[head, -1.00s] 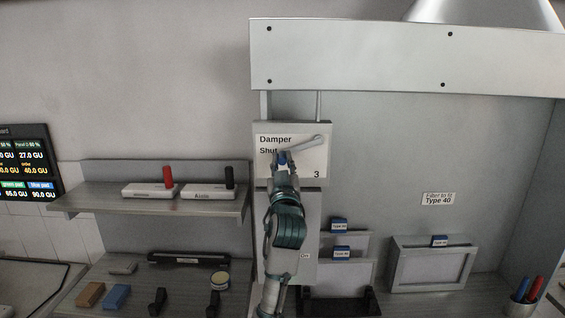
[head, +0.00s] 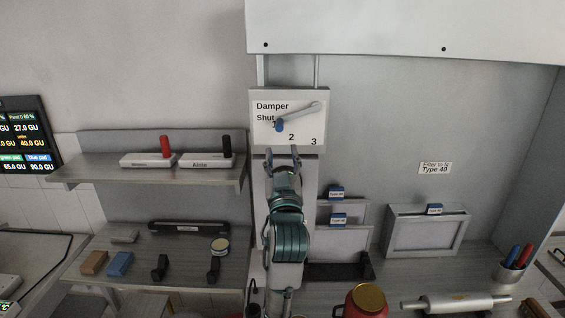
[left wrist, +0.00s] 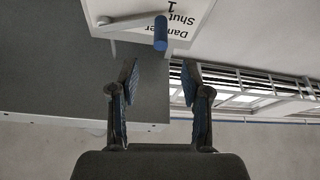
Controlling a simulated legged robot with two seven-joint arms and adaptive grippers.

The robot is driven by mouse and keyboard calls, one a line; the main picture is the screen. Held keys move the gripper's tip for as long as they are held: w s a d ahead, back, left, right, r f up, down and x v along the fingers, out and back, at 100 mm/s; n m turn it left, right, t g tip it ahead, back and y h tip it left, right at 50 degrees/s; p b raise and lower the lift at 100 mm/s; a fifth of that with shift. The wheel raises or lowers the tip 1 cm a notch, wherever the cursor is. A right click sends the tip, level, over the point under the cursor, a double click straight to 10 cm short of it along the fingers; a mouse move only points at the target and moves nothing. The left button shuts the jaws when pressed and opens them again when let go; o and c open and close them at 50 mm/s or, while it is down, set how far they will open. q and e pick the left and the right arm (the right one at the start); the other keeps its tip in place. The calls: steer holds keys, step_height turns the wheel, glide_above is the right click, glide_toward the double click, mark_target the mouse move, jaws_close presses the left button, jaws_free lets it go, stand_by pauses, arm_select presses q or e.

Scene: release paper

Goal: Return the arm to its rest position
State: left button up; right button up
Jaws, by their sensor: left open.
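My left gripper (head: 283,154) is open and empty just below the damper panel (head: 263,142) in the head view. The panel is white, reads "Damper Shut" and shows the numbers 2 and 3. Its grey lever (head: 300,113) slants up to the right from a blue knob (head: 279,126). The left wrist view shows my open fingers (left wrist: 161,80) with nothing between them. The blue knob (left wrist: 160,33) and part of the panel (left wrist: 180,18) appear beyond the fingertips, apart from them. My right gripper is not in view.
A shelf (head: 90,167) with red- and black-handled items stands at left, above a lower shelf of blocks. At right are filter frames (head: 427,232), a pen cup (head: 510,272), a rolling pin (head: 455,304) and a red jar (head: 367,300). A hood (head: 400,28) overhangs.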

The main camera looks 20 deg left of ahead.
arm_select(q)
steer(key=shift+v, duration=0.95)
steer(key=shift+f, duration=0.1)
